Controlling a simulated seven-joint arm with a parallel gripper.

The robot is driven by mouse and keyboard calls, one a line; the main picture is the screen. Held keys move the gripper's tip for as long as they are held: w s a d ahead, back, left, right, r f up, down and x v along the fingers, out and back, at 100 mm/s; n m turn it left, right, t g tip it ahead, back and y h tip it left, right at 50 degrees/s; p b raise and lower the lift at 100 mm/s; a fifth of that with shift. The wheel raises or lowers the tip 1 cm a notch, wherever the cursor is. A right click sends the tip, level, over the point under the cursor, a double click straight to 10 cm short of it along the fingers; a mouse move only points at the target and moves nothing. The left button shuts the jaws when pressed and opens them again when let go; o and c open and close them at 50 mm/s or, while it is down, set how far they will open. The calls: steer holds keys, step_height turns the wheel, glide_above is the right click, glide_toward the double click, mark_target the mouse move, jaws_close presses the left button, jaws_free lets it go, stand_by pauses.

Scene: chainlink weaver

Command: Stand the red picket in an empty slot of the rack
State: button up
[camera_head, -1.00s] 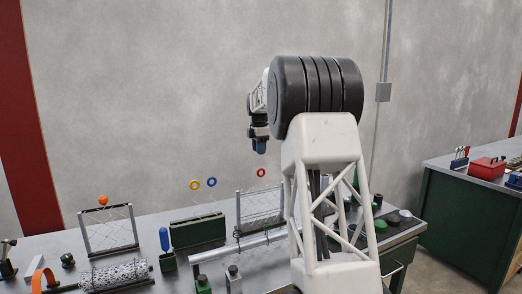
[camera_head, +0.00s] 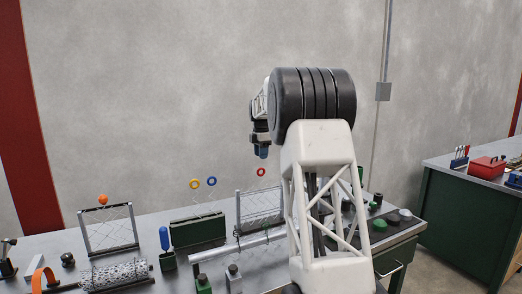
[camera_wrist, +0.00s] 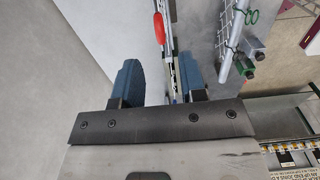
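The red picket's ring top (camera_head: 261,172) stands up above the mesh frame area in the head view, just below my gripper (camera_head: 262,153). In the wrist view, a red ring seen nearly edge-on, likely the red picket (camera_wrist: 158,28), lies beyond the gap between my two blue fingertips (camera_wrist: 164,66). The fingers are apart and I see nothing clamped between them. The dark green box (camera_head: 198,236), which looks like the rack, stands left of the mesh frame. A yellow-ringed picket (camera_head: 195,184) and a blue-ringed picket (camera_head: 211,182) rise from it. Its slots are too small to make out.
A mesh frame (camera_head: 238,212) stands below my gripper. Another mesh frame (camera_head: 82,234) with an orange ball stands at left. A blue-handled tool (camera_head: 164,239) stands left of the green box. Small green and grey blocks are at the front. The bench's right side is cluttered.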

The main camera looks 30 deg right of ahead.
mark_target(261, 168)
step_height(261, 168, down, 7)
steer(key=shift+f, duration=0.2)
stand_by(0.3)
jaws_close()
